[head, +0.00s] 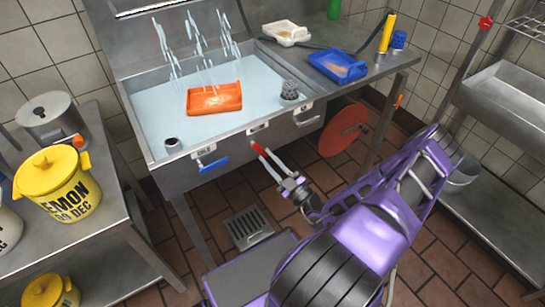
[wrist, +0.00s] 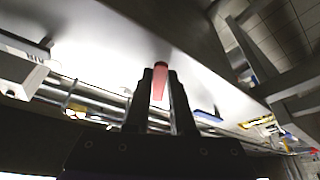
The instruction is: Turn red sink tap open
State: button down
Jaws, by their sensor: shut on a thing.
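The red tap handle (head: 257,147) is on the front face of the steel sink (head: 165,182), below a small label plate. In the wrist view the red handle (wrist: 160,70) stands between my two fingers. My gripper (head: 265,157) is shut on it from the front, and the fingers cover part of the handle. A blue tap handle (head: 213,165) sits to the left on the same sink front, apart from my gripper.
The sink basin holds pale water and an orange tray (head: 214,99). A blue tray (head: 338,66) lies on the right drainboard. A red disc (head: 343,130) hangs under the counter to the right. A yellow bucket (head: 55,183) stands on the left table.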

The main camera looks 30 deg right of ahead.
jog(key=shift+s+a+f+m+t+h+b, duration=0.15)
jog(key=shift+a+m+h, duration=0.5)
jog(key=shift+m, duration=0.8)
jog(key=shift+w+a+f+m+t+h+b, duration=0.15)
jog(key=shift+a+m+t+h+b, duration=0.2)
jog(key=shift+m+h, duration=0.8)
jog(key=shift+s+a+f+m+h+b, duration=0.15)
jog(key=shift+a+m+h, duration=0.4)
jog(key=shift+m, duration=1.15)
jog(key=c, duration=0.8)
grip_release()
jog(key=shift+o, duration=0.2)
jog(key=v, duration=1.7)
jog(key=shift+b, duration=0.3)
jog(key=shift+s+f, duration=0.1)
jog(key=shift+s, duration=0.05)
jog(key=shift+a, duration=0.1)
